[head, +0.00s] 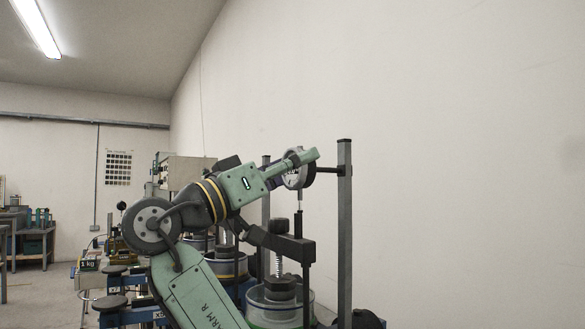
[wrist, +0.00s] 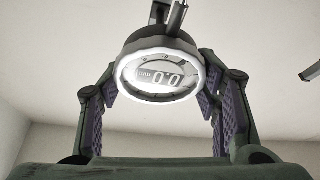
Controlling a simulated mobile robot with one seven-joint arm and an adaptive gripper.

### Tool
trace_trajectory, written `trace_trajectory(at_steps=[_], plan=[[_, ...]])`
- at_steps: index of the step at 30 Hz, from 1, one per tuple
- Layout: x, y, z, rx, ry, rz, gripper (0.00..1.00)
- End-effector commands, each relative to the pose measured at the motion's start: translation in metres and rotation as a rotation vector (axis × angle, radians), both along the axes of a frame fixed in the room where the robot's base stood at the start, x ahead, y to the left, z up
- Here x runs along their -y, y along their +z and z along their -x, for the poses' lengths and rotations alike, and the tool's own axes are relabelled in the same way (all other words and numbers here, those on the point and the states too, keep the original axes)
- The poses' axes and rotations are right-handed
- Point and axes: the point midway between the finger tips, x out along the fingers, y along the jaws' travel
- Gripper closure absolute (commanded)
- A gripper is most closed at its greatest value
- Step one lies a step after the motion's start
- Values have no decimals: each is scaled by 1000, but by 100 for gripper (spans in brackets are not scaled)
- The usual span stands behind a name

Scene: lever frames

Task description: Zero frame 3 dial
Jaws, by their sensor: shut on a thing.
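The dial (head: 292,180) is a round gauge with a pale face, mounted on the lever frame's upright post (head: 344,225) above a thin vertical rod. In the wrist view the dial (wrist: 160,78) faces me with a bright white rim; its display appears to read zeros, with small blurred marks beside them. My gripper (head: 300,160) is at the dial in the head view. In the wrist view my gripper (wrist: 160,85) has its purple-padded fingers on either side of the rim, shut on it. The exact contact points are hard to see.
Below the dial, a threaded screw (head: 279,262) rises over a round pan (head: 275,308). Other frames and benches stand at the left. The right wall side is clear.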

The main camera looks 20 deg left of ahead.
Motion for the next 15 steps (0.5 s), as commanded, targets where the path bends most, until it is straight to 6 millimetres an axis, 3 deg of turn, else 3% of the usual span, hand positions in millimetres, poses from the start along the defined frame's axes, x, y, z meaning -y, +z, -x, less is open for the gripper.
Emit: trace_trajectory(at_steps=[9, 10, 15], plan=[[0, 1, 0, -17, 3, 19, 71], [0, 1, 0, -17, 3, 19, 43], [0, 1, 0, -17, 2, 19, 31]])
